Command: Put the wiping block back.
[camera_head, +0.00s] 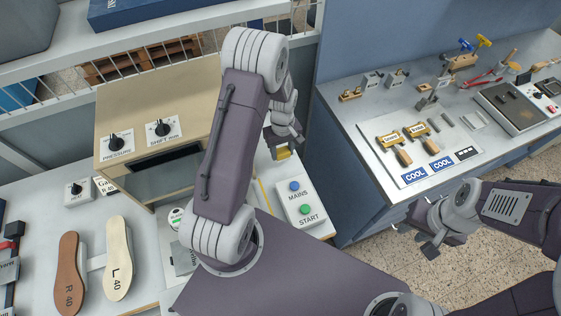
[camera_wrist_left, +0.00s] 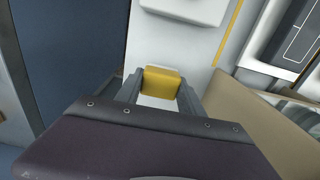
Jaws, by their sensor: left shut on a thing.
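The wiping block (camera_head: 283,154) is a small yellow block. My left gripper (camera_head: 284,144) is shut on it and holds it over the light worktop, behind the button box with MAINS and START. Whether the block touches the worktop cannot be told. My right gripper (camera_head: 418,240) is empty over the floor, with its fingers apart.
The button box (camera_head: 301,205) stands close by on the worktop. The tan press housing (camera_head: 125,109) with knobs is to the left. Insoles (camera_head: 118,258) lie at the front left. A blue side bench (camera_head: 371,125) with tools stands at the right, across a floor gap.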

